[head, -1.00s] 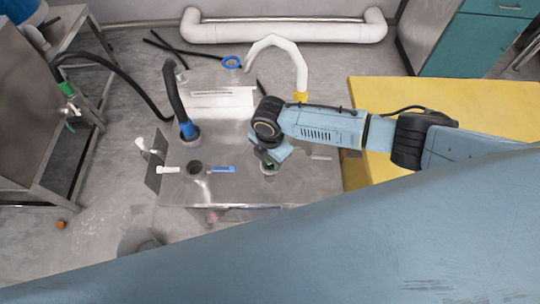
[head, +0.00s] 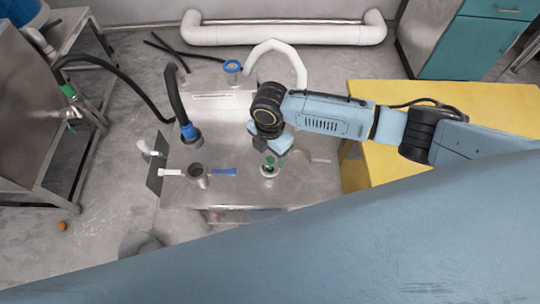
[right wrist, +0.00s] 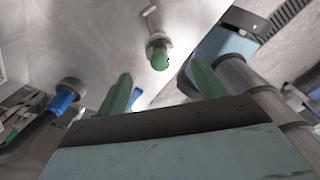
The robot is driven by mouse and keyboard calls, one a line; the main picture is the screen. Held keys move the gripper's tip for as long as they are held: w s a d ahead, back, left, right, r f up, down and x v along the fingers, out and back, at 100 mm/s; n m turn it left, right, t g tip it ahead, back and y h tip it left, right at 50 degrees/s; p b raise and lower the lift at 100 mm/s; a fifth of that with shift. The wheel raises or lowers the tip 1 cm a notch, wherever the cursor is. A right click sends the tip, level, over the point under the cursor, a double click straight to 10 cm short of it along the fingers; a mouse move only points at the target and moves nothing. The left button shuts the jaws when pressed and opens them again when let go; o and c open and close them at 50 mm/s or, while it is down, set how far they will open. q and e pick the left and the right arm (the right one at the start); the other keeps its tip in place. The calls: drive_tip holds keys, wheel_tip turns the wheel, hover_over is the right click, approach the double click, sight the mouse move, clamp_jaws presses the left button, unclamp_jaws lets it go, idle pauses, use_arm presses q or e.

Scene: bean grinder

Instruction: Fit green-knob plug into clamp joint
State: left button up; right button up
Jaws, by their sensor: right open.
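The green-knob plug (head: 269,163) sits upright in a round metal fitting (head: 268,172) on the right part of the steel machine top. In the right wrist view the green knob (right wrist: 159,58) is beyond my fingers and apart from them. I cannot tell how deep the plug sits. My right gripper (right wrist: 162,90) is open and empty, its two green fingers spread apart. In the head view my right gripper (head: 277,147) is just above and behind the plug, partly hidden by its wrist. My left gripper is not in view.
An open metal pipe (head: 197,176) stands between a white handle (head: 171,172) and a blue handle (head: 223,171). A black hose with a blue collar (head: 188,131) rises behind it. A blue-rimmed port (head: 232,67) stands at the back. A yellow table (head: 455,97) is at right.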

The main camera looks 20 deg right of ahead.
sight(270, 159)
wheel_tip(270, 159, up, 7)
drive_tip(key=shift+r+p, duration=0.2)
drive_tip(key=shift+p, duration=0.25)
idle(0.3)
